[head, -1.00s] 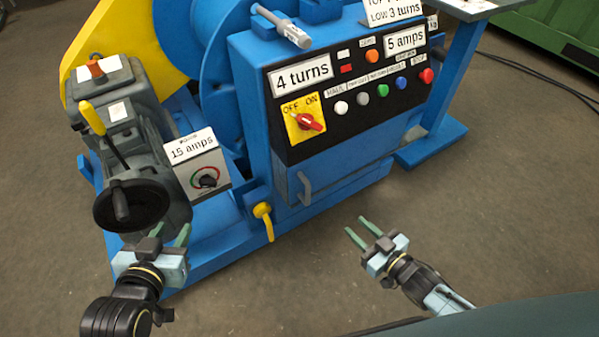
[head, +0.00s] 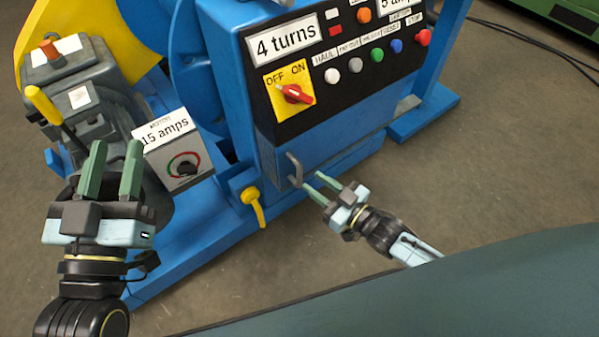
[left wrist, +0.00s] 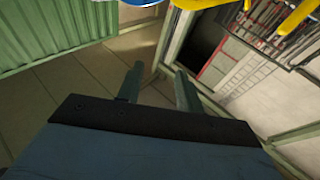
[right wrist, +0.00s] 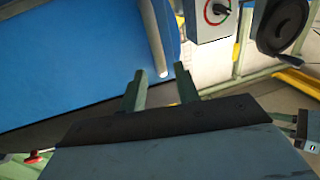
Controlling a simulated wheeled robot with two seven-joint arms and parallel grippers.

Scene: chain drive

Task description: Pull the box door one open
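The box door (head: 345,135) is the blue panel under the black button panel, and it looks shut. Its grey bar handle (head: 294,170) is at the door's left side. My right gripper (head: 314,183) is open, with its fingertips close to the handle's right side. In the right wrist view, the handle's end (right wrist: 156,45) is in line with the gap between the open fingers (right wrist: 159,70); I cannot tell whether they touch it. My left gripper (head: 116,150) is open and empty in front of the grey motor unit. The left wrist view shows its spread fingers (left wrist: 159,69).
A yellow hook-like lever (head: 254,204) sticks out low, left of the handle. The motor's amps box (head: 178,150) is beside my left gripper. A black handwheel shows in the right wrist view (right wrist: 282,24). The floor (head: 470,170) on the right is clear.

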